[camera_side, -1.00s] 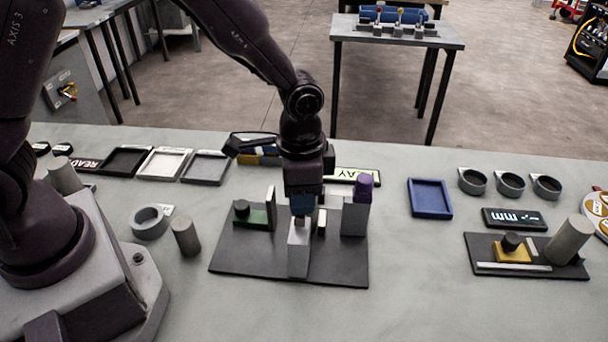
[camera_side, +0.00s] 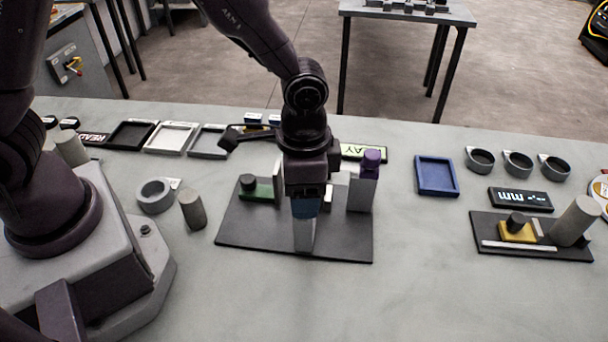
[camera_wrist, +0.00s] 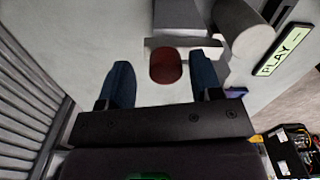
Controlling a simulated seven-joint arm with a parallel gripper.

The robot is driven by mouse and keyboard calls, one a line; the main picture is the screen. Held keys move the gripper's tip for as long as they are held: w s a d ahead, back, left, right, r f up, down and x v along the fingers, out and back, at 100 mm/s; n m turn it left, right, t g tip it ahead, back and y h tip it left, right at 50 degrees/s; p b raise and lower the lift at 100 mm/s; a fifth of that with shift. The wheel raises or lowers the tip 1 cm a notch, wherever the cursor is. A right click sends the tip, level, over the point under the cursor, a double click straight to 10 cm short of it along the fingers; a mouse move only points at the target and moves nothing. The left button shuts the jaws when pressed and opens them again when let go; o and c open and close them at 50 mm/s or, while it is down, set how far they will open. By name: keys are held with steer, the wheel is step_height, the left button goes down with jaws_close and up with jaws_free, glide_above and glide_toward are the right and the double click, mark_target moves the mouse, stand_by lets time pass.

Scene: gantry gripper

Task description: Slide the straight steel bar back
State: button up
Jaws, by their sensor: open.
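My gripper (camera_side: 305,212) is over the middle of a dark base plate (camera_side: 250,238), just above a pale upright block (camera_side: 304,238) at its front. In the wrist view its two blue fingers (camera_wrist: 162,84) are apart, with a dark red round face (camera_wrist: 165,66) seen between them. A thin pale straight bar (camera_wrist: 184,42) lies across just beyond the fingertips in that view. I cannot tell for certain that it is the steel bar. My gripper hides the plate's centre in the side view.
The plate carries a green block (camera_side: 262,194) with a dark knob at left and a purple knob (camera_side: 371,160) on a grey post at right. A grey cylinder (camera_side: 192,210) stands left of it. A yellow-block fixture (camera_side: 517,234) and blue tray (camera_side: 436,176) are at right.

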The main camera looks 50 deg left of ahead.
step_height(320, 180, up, 13)
stand_by(0.4)
stand_by(0.7)
steer(key=s+a+r+n+t, duration=0.2)
steer(key=s+a+r+n, duration=0.1)
steer(key=s+a, duration=0.3)
steer(key=s+a+r+n+t, duration=0.3)
steer(key=s+a+r, duration=0.2)
steer(key=a, duration=0.4)
steer(key=shift+s+n+t, duration=0.3)
steer(key=shift+s+n, duration=0.1)
steer(key=shift+s, duration=0.15)
